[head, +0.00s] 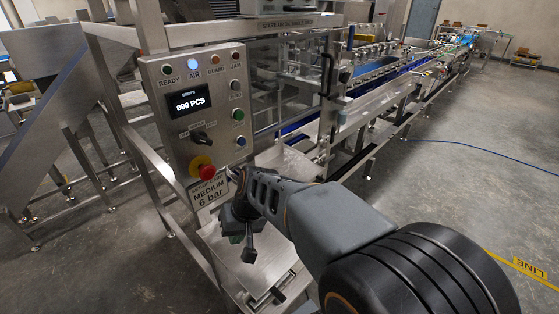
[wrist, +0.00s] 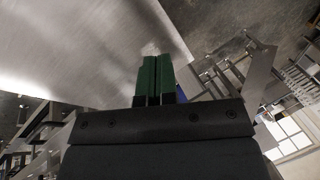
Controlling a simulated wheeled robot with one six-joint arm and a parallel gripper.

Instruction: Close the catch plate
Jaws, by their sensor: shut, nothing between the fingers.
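A bare steel plate (head: 279,249), which looks like the catch plate, extends outward low at the front of the machine, below the control panel. A bar-like handle (head: 268,296) shows at its near edge. My gripper (head: 236,238) is over the plate in the head view and hides part of it. In the wrist view my gripper (wrist: 156,75) has its two green fingers together, with nothing between them. A broad brushed steel surface (wrist: 90,45), probably the same plate, fills the upper left there. I cannot tell whether the fingertips touch it.
The control panel (head: 218,110) has a red stop button (head: 206,171) and a display reading 000 PCS, close above my gripper. A steel frame post (head: 133,165) stands left. A conveyor line (head: 390,85) runs back right. Floor at right is mostly clear, with a blue cable (head: 480,152).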

